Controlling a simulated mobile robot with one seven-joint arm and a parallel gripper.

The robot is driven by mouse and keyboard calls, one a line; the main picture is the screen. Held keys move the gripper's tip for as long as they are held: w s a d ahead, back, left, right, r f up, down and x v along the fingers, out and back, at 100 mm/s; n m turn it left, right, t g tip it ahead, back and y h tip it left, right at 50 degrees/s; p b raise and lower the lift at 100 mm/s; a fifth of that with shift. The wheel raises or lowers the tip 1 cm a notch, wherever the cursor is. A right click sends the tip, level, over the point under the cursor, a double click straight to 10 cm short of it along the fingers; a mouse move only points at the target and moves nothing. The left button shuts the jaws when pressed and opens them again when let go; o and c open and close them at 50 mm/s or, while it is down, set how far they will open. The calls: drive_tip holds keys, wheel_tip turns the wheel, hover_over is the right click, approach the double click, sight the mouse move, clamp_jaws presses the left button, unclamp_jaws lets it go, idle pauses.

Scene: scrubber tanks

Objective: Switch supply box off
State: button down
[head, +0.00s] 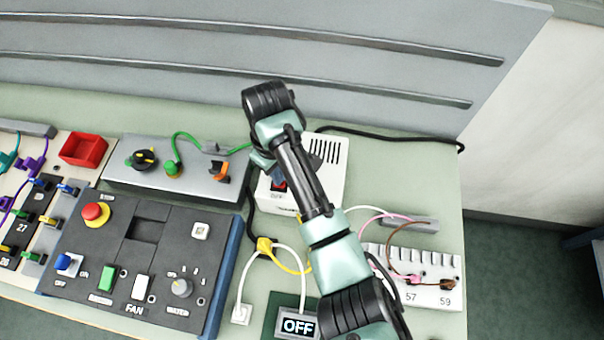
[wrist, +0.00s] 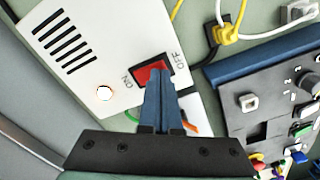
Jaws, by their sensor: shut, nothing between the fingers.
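The supply box is a white box (head: 328,175) with black vent slots, standing behind my arm in the head view. It also fills the upper left of the wrist view (wrist: 75,75). Its red rocker switch (wrist: 152,73) sits in a black frame between the printed ON and OFF labels; part of it also shows in the head view (head: 279,186). My gripper (wrist: 158,78) is shut and empty, with its blue fingertips over or at the switch. The fingers hide part of the switch, so I cannot tell contact or which side is pressed.
A round, bright light (wrist: 104,93) is on the box face. A dark control panel (head: 135,260) with buttons and knobs stands left. A grey box (head: 180,170) with cables lies behind it. A display reading OFF (head: 298,327) and a white socket strip (head: 430,275) are in front.

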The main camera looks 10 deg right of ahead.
drive_tip(key=shift+s+f, duration=0.1)
drive_tip(key=shift+f, duration=0.45)
drive_tip(key=shift+r, duration=0.1)
wheel_tip(320, 180, up, 7)
drive_tip(key=p, duration=0.7)
idle(0.7)
